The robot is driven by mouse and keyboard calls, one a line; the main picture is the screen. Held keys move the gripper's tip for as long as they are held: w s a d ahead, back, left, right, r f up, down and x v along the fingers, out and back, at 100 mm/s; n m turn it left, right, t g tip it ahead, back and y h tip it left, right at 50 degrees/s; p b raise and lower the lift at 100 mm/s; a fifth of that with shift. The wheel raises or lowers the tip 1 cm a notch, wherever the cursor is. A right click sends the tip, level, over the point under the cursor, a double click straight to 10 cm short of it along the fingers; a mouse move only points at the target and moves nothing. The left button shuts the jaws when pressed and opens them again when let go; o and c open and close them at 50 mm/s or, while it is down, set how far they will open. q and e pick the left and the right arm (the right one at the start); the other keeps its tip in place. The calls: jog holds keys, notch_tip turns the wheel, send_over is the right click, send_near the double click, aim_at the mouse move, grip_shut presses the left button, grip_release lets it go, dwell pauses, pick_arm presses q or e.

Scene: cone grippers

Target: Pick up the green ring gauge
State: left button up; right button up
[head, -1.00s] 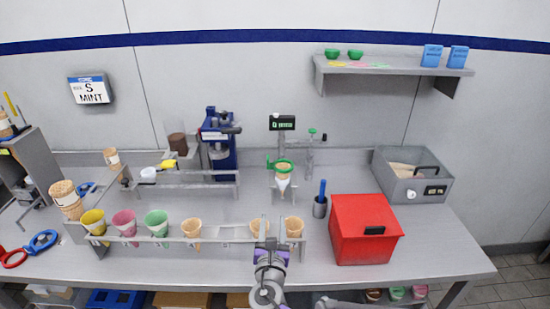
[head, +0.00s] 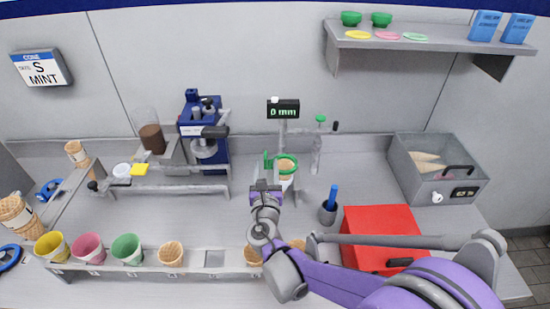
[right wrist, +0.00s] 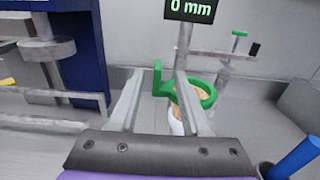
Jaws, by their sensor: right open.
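The green ring gauge (head: 287,161) circles a wafer cone (head: 286,172) with a white lower part, at a post below a display reading 0 mm (head: 283,109). In the right wrist view, the ring (right wrist: 207,99) lies just beyond my fingers and right of their middle. Its upright green tab (right wrist: 157,76) shows between the fingertips. My right gripper (head: 265,176) is open in front of the gauge; its two fingers also show in the right wrist view (right wrist: 159,82). I cannot tell whether they touch the tab. My left gripper is not in view.
A blue machine (head: 203,135) stands to the left. A cup with a blue handle (head: 328,209) and a red box (head: 378,220) stand to the right. The front rack holds coloured cups and cones (head: 170,253). A grey bin (head: 437,171) is at the far right.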

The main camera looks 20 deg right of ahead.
aim_at(266, 152)
jog(key=shift+x, duration=1.05)
jog(key=p+x, duration=0.1)
jog(key=x, duration=0.5)
jog(key=shift+a, duration=0.15)
jog(key=shift+s, duration=0.1)
grip_shut()
